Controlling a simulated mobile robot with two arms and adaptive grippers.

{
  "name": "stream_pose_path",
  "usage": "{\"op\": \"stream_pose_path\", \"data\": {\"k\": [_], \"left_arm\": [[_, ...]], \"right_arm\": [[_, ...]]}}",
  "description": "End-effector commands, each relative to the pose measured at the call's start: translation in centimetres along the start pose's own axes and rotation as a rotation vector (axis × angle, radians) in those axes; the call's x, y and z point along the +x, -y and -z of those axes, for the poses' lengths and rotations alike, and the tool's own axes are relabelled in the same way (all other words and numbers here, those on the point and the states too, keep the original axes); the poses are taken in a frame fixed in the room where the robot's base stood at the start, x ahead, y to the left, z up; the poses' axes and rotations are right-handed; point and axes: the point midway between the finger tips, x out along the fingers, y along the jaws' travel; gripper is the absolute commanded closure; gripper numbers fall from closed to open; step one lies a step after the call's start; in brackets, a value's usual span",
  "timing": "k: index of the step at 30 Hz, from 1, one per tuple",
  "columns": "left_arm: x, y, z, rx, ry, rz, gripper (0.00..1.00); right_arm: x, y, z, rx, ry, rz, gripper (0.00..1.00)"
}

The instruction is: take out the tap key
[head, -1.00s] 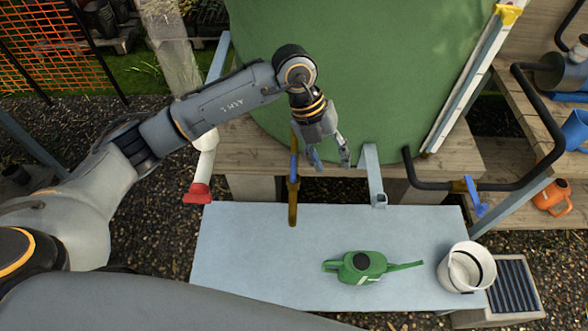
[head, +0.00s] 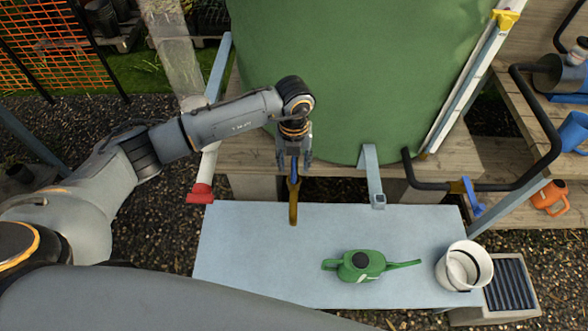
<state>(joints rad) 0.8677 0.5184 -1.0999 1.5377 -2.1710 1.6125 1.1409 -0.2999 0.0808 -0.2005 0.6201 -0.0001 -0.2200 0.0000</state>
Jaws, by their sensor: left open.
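A brass-coloured tap (head: 293,207) with a blue upper part (head: 293,172) stands at the back edge of the pale blue bench, in front of the green tank. The blue part is the likeliest tap key; I cannot tell for certain. My left gripper (head: 294,163) points down over it, open, with a finger on either side of the blue part's top. I cannot tell whether the fingers touch it. The gripper hides the top of the blue part. My right gripper is not in view.
The green tank (head: 360,70) stands close behind. A black pipe with a blue-levered tap (head: 473,197) is at right.

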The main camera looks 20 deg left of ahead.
Motion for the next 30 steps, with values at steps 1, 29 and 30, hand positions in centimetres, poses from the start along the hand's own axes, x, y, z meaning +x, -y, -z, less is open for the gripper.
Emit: {"op": "stream_pose_path", "data": {"k": [1,29,30], "left_arm": [[0.5,0.0,0.1,-0.001,-0.005,-0.002,0.54],[4.0,0.0,-0.2,0.001,-0.001,0.000,1.00],[4.0,0.0,-0.2,0.001,-0.001,0.000,1.00]], "right_arm": [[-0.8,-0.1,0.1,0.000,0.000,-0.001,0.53],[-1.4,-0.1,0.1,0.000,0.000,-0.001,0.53],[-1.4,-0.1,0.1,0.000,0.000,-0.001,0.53]]}}
